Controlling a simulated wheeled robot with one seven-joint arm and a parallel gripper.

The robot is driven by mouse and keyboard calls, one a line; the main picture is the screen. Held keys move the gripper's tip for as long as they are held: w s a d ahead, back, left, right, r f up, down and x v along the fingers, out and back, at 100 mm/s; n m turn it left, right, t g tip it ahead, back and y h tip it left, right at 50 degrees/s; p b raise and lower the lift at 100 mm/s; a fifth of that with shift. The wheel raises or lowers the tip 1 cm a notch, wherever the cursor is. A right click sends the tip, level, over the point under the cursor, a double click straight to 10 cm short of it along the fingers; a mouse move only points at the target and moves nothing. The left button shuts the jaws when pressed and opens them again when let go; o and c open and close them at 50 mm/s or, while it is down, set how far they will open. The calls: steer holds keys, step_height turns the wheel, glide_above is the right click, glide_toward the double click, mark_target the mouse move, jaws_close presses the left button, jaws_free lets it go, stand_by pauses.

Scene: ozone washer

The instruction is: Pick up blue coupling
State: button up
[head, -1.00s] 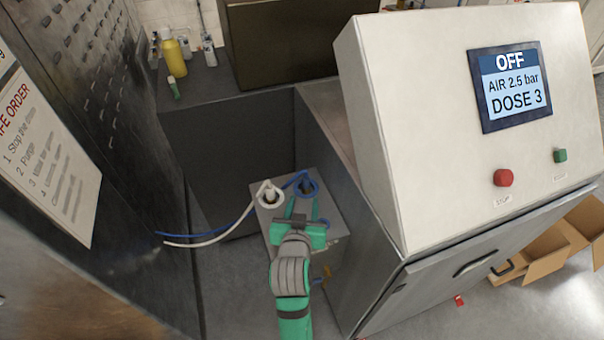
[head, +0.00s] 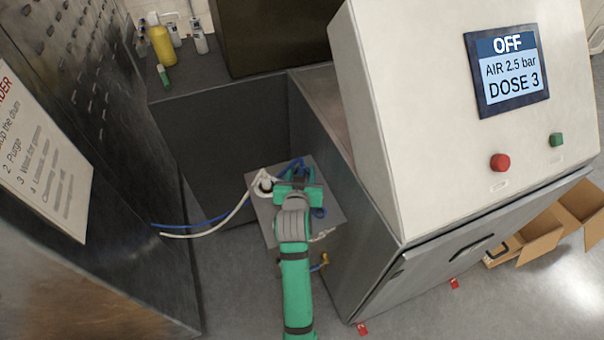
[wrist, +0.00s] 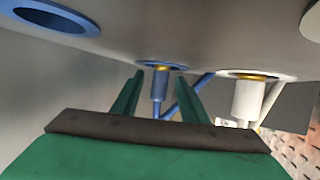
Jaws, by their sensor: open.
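The blue coupling (wrist: 159,88) sits in a blue ring on the grey box, with a brass collar at its base and a blue hose beside it. In the wrist view my gripper (wrist: 160,75) is open, with one finger on each side of the coupling and a gap to each. In the head view my gripper (head: 298,173) is over the box and hides most of the blue coupling. The white coupling (wrist: 246,100) stands in a white ring to the right in the wrist view, and left of my gripper in the head view (head: 264,184).
An empty blue ring (wrist: 55,15) is at the wrist view's upper left. White (head: 215,222) and blue hoses run left from the grey box (head: 262,212). The control cabinet (head: 420,130) rises close on the right; a metal machine wall (head: 120,140) stands left.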

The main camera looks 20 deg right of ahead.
steer(key=shift+w+d+f, duration=0.2)
steer(key=shift+w, duration=0.15)
jaws_close()
